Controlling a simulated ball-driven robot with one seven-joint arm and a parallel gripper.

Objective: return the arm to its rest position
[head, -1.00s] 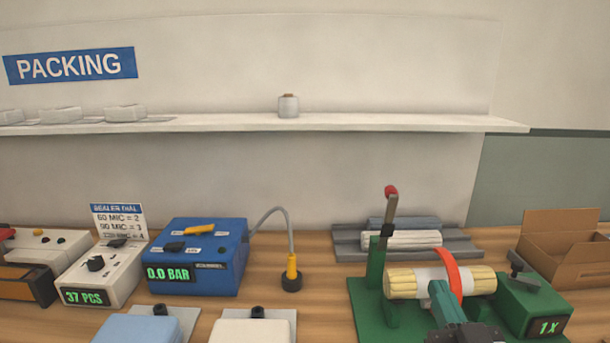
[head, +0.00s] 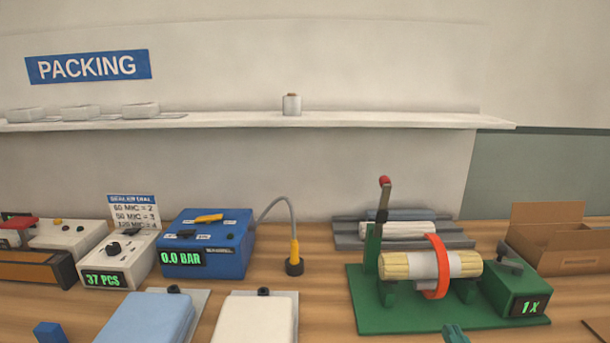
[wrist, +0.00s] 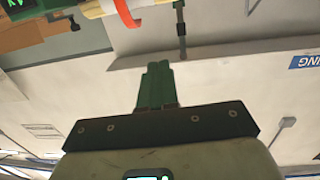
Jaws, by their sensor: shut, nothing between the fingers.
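My gripper (head: 455,334) shows only as a green tip at the bottom edge of the head view, in front of the green machine (head: 400,322). In the wrist view my gripper (wrist: 156,68) has its two green fingers pressed together, with nothing between them. A cream roll with a pale middle band (head: 400,265) lies across the green machine. A red-orange ring (head: 437,288) stands around the roll. The ring (wrist: 127,12) also shows at the top of the wrist view, apart from my fingertips. The rest of my arm is hidden from the head view.
A lever (head: 383,205) with a red knob stands up at the machine's left. A cardboard box (head: 565,260) is at the right. A blue pump box (head: 215,235), a counter (head: 115,270) and two pads, blue (head: 150,325) and cream (head: 255,325), are left. Bare wood lies between cream pad and machine.

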